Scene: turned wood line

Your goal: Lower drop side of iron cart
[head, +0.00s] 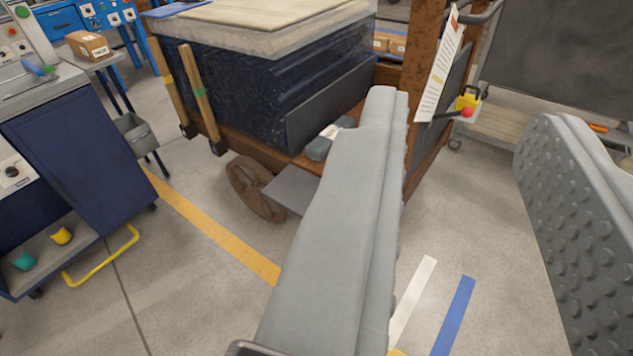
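The iron cart (420,50) stands ahead at the top centre, with a rusty brown frame and a spoked wheel (255,188). It carries a dark load wrapped in film with pale boards on top. A dark flat panel (335,105) stands upright along its near side; I cannot tell whether this is the drop side. A grey plate (292,190) juts out low beside the wheel. My gripper (466,110) is open and empty, its two grey padded fingers wide apart. The left finger hides part of the cart's near side.
A yellow lock with a red part (467,104) and a paper sheet (440,70) are at the cart's right post. A blue cabinet (75,140) with a yellow handle stands left. Two wooden stakes (200,95) lean on the cart. The taped floor between is clear.

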